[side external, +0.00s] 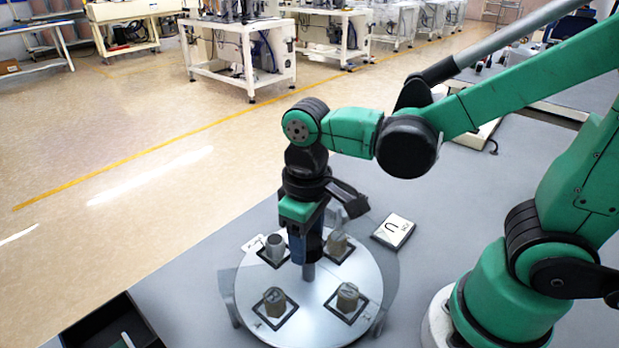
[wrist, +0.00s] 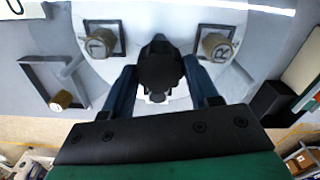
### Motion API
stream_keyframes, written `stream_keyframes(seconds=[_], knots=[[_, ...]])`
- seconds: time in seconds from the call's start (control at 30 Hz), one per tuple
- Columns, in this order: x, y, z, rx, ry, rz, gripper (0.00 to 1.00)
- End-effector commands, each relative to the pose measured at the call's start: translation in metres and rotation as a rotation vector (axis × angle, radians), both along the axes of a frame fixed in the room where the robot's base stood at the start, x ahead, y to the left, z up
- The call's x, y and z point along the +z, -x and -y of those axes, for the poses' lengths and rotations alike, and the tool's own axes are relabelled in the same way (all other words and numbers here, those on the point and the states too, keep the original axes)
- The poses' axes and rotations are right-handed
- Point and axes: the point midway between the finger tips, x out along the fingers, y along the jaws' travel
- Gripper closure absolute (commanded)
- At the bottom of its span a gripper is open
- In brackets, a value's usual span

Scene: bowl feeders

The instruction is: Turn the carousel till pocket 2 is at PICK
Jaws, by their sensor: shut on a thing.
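The carousel (side external: 312,324) is a round pale disc with several square dark-framed pockets, each with a small block. In the side view, blocks show at front left (side external: 274,301), front right (side external: 347,297), back right (side external: 337,243) and back left (side external: 275,247). Pocket numbers and the PICK mark are not readable.
A white card (side external: 393,230) marked with a U-like letter lies on the grey table right of the carousel. A small white label (side external: 252,243) sits by its back left edge. A black bin (side external: 112,325) is at front left. The table between bin and carousel is clear.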

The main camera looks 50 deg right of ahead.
Motion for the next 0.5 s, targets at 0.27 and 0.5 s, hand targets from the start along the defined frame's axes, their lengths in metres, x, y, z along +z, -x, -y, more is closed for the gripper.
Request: stream_keyframes(seconds=[0.27, 0.5], knots=[[0.0002, 0.0, 0.0, 0.05, 0.0, -0.001, 1.0], [0.0003, 0.0001, -0.0002, 0.149, 0.001, -0.001, 1.0]])
